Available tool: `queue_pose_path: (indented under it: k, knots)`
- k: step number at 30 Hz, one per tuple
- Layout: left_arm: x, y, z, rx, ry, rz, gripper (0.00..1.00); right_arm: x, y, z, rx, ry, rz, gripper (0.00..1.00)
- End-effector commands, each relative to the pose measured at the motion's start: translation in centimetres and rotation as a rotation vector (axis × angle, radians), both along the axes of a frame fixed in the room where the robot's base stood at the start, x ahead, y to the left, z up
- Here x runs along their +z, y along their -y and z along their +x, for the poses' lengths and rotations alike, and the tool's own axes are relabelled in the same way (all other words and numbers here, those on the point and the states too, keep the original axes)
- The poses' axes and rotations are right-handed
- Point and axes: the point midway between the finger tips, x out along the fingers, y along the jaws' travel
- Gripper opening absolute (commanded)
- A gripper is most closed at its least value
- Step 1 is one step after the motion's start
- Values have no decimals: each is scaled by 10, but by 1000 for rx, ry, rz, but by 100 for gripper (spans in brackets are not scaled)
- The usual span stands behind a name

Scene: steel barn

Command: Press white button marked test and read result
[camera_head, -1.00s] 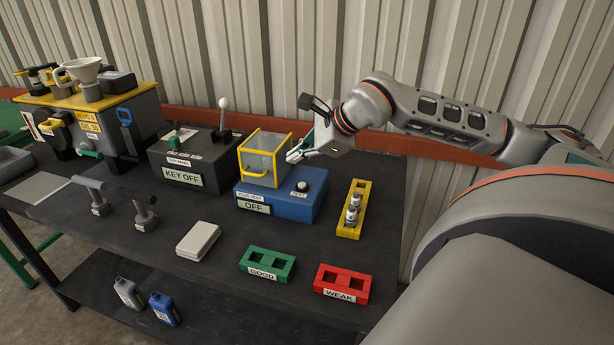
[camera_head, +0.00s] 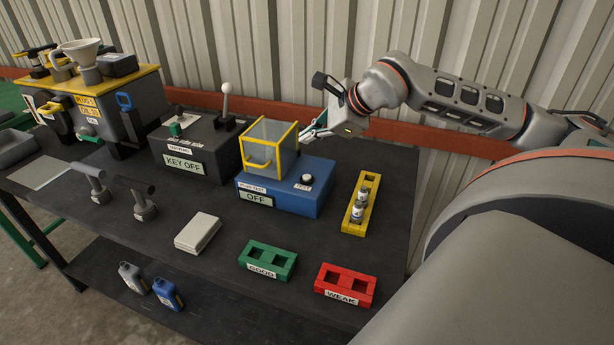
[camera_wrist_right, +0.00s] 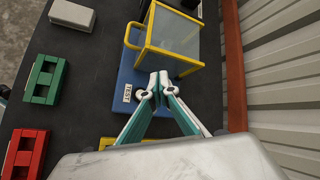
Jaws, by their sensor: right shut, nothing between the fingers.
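The blue plug test box (camera_head: 285,203) stands on the black bench, with a display (camera_head: 257,199) reading OFF. The white button (camera_head: 307,180) sits on its top at the right, above the TEST label (camera_head: 303,187). A clear yellow-framed guard (camera_head: 268,147) stands on the box's left part. My right gripper (camera_head: 306,138) is above and behind the box, beside the guard. In the right wrist view its fingertips (camera_wrist_right: 159,82) are together and empty over the blue box, next to the guard. The button is largely hidden behind a finger there; the TEST label (camera_wrist_right: 127,93) shows. My left gripper is out of view.
A yellow rack (camera_head: 361,205) with two plugs stands right of the box. Green GOOD (camera_head: 268,258) and red WEAK (camera_head: 345,284) trays lie in front. A KEY OFF box (camera_head: 190,155) stands left. The corrugated wall (camera_head: 440,30) is close behind.

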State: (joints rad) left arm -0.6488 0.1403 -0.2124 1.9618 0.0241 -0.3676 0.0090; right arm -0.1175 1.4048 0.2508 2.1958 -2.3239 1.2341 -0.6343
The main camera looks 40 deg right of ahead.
Motion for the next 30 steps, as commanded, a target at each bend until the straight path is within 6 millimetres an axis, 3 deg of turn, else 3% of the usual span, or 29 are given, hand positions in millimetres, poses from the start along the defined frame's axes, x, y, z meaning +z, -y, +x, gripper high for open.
queue_pose_path:
  k: [8,18,22,30]
  knots:
    - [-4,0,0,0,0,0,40,-18,-1,0,0,-3,3,0]
    - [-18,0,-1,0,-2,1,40,-63,-1,0,0,-3,4,0]
    - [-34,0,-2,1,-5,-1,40,-81,0,0,0,-2,1,0]
    - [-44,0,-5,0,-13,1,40,-88,0,0,0,0,0,0]
